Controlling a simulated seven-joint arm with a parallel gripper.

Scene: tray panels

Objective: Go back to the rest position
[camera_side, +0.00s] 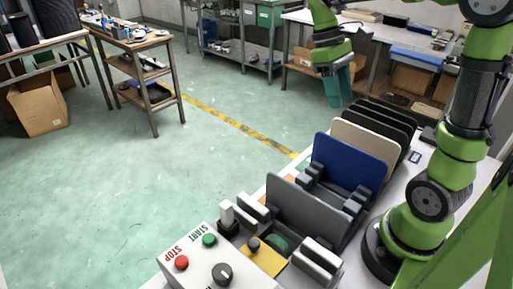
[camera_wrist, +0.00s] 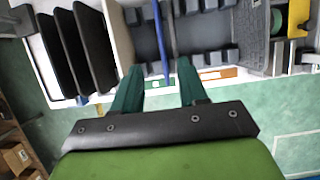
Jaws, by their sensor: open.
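My gripper (camera_side: 339,88) has teal fingers and hangs in the air at the top of the side view, above and beyond the row of panels. In the wrist view its two fingers (camera_wrist: 158,82) stand apart with nothing between them. A grey panel (camera_side: 305,212), a blue panel (camera_side: 350,163) and a beige panel (camera_side: 367,142) stand upright in a row, with several black panels (camera_side: 388,118) behind them. In the wrist view the blue panel (camera_wrist: 161,40) shows edge-on beyond the fingers, apart from them. The black panels (camera_wrist: 95,45) are at its left.
A control box (camera_side: 203,262) with a green button, a red button and a dark knob is at the front. A yellow part (camera_side: 262,258) sits beside grey blocks. A cart (camera_side: 148,75) and workbenches stand farther off. The air around my gripper looks clear.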

